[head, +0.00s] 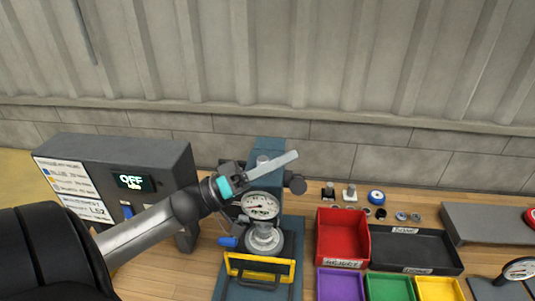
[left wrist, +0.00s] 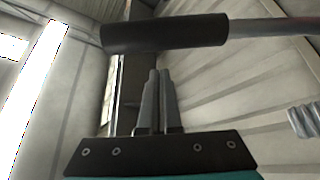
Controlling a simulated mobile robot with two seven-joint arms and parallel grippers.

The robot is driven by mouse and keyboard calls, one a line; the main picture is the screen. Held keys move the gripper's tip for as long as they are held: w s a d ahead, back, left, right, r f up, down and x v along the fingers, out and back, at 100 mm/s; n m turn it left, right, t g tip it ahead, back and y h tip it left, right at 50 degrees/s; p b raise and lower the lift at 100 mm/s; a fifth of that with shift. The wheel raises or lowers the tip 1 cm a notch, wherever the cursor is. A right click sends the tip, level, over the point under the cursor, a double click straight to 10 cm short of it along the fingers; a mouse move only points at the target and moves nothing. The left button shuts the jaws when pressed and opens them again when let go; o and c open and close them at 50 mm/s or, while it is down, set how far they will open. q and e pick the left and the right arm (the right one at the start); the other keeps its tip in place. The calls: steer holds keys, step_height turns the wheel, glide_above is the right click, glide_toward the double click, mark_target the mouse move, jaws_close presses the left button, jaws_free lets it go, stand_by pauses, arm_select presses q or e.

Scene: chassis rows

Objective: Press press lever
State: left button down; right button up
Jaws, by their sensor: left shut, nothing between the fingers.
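The press (head: 268,158) has a blue-teal column, a round white gauge (head: 261,206) and a dark teal base. My right gripper is out of view.
A dark control box (head: 131,181) reading OFF stands left of the press. A yellow-framed guard (head: 258,265) is at the press front. Right of it are a red bin (head: 342,235), a black tray (head: 414,248), coloured bins and small parts. A ribbed wall stands behind.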

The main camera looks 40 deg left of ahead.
arm_select(q)
steer(key=shift+s+d+f, duration=0.65)
steer(key=shift+f, duration=0.25)
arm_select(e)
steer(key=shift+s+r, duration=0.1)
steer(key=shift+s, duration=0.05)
arm_select(q)
steer(key=shift+f, duration=0.1)
